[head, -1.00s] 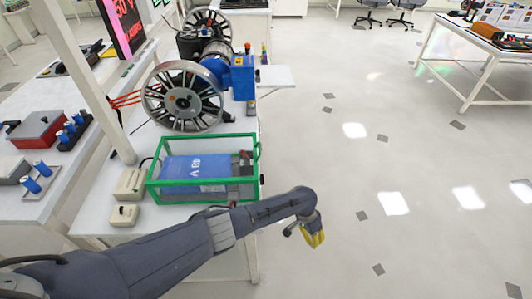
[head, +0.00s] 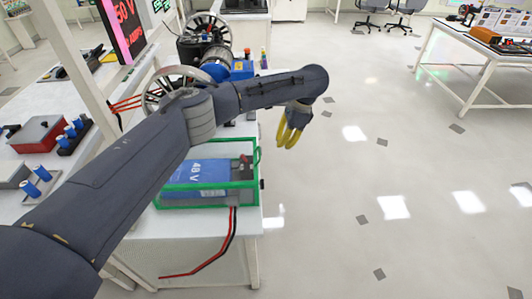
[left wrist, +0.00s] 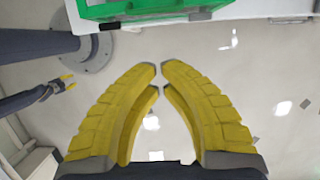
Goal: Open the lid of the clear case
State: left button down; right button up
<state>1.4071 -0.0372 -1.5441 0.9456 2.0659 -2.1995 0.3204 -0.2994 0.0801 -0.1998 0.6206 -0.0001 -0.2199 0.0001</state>
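The clear case (head: 187,205) has a green frame and see-through walls and sits at the bench's right edge. A blue 48 V battery (head: 195,178) shows inside it. Its lid looks down; my left arm hides its far left part. A small dark knob (head: 262,184) is on its right side. In the left wrist view, the case's green edge (left wrist: 150,15) is at the top. My left gripper (head: 285,146) is beyond the case's right side, over the floor, apart from it. Its yellow fingertips (left wrist: 159,68) nearly meet, with nothing between. My right gripper (left wrist: 67,80) is small at the left.
A spoked wheel machine (head: 158,88) stands behind the case, partly hidden by my arm. Red and black cables (head: 222,250) hang at the bench's front. Blue cells and a red box (head: 38,130) are at the left.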

pick_arm(q)
jog(key=a+f, duration=0.5)
jog(key=shift+s+a+f, duration=0.2)
jog(key=shift+s+f, duration=0.05)
jog(key=shift+f, duration=0.15)
dwell(0.4)
jog(key=shift+r, duration=0.15)
